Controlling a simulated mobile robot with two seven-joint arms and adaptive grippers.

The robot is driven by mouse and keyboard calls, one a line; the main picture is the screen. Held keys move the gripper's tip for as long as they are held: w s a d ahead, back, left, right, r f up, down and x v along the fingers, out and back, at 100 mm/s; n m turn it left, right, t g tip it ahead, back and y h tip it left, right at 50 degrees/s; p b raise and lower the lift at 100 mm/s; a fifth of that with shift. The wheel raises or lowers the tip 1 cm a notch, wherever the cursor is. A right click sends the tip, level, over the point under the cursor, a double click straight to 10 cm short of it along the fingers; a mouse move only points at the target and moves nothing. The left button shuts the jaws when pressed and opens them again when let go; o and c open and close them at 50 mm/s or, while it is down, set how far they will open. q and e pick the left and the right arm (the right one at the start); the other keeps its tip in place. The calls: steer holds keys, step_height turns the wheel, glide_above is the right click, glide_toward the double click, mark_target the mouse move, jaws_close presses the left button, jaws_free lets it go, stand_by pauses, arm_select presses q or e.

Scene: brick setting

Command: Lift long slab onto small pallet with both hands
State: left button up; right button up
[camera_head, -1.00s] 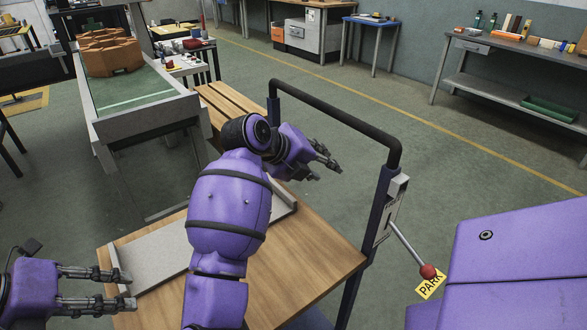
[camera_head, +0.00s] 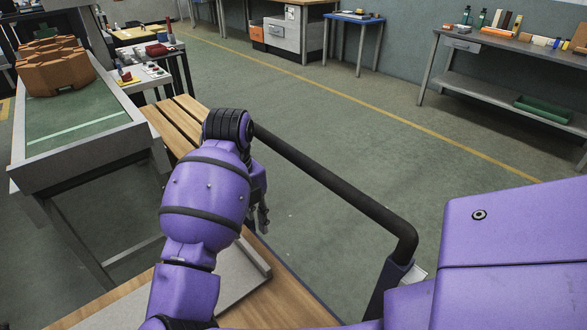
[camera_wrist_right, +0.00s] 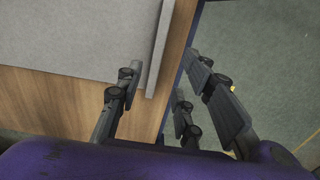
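The long slab is a flat grey piece (camera_head: 225,283) with a raised lip at its right end. It lies on the wooden cart top (camera_head: 285,300), and my right arm hides much of it. In the right wrist view the slab (camera_wrist_right: 80,35) fills the upper left, with its lip pointing down between my finger lines. My right gripper (camera_head: 262,217) is open and empty at the slab's right end; its spread fingers also show in the right wrist view (camera_wrist_right: 165,90). Contact with the slab cannot be told. The small pallet of wooden slats (camera_head: 178,118) is beyond the cart. My left gripper is out of view.
A dark cart handle bar (camera_head: 335,188) runs close to the right of my right arm. A grey-framed table (camera_head: 85,158) with orange-brown blocks (camera_head: 58,70) stands at the left. A workbench (camera_head: 500,48) is at the back right. Open floor lies between.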

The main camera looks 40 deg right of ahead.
mark_target(247, 246)
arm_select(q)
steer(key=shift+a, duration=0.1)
arm_select(e)
steer(key=shift+w+a+r, duration=0.1)
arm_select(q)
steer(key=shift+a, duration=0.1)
arm_select(e)
steer(key=shift+a, duration=0.15)
